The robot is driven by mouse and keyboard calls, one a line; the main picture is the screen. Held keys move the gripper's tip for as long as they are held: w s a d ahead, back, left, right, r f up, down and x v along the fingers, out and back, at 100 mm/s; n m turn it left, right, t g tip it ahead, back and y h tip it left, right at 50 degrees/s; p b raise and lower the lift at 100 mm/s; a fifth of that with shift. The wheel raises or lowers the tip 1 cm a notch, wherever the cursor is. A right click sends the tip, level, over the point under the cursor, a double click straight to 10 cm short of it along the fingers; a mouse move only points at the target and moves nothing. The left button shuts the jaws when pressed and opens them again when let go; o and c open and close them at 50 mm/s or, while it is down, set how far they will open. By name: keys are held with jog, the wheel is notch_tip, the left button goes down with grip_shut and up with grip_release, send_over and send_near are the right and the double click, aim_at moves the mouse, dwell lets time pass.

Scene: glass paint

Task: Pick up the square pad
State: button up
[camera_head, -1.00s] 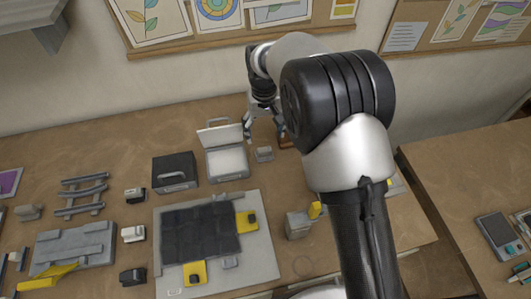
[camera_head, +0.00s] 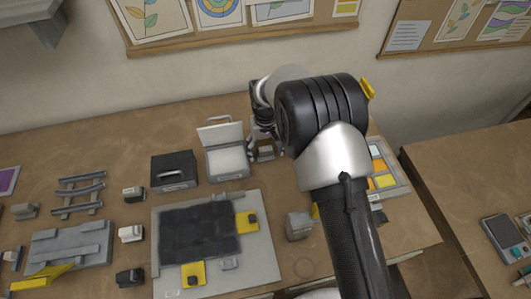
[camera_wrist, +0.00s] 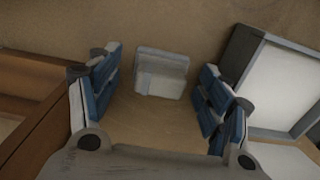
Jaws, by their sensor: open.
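A small pale grey block (camera_wrist: 161,74), which seems to be the square pad, stands on the brown table in the wrist view. It has a raised back part and a lower front part. My gripper (camera_wrist: 162,92) is open, with blue-padded fingers to the left and right of the block and visible gaps on both sides. Nothing is held. In the head view my gripper (camera_head: 263,148) is low over the table, just right of the open white case, and its fingers largely hide the block.
The open white case (camera_head: 226,162) stands close on the left, with a black case (camera_head: 175,172) beyond it. A grey board (camera_head: 260,262) with dark tiles and yellow pieces lies in front. A grey box (camera_head: 299,226) stands nearer. A tray with coloured squares (camera_head: 397,180) lies right.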

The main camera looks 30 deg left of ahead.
aim_at(266, 148)
jog(key=c, duration=1.1)
jog(key=shift+r, duration=0.1)
jog(key=shift+c, duration=0.2)
notch_tip(266, 148, up, 20)
jog(key=p, duration=0.3)
jog(key=o, duration=0.5)
jog(key=c, duration=0.4)
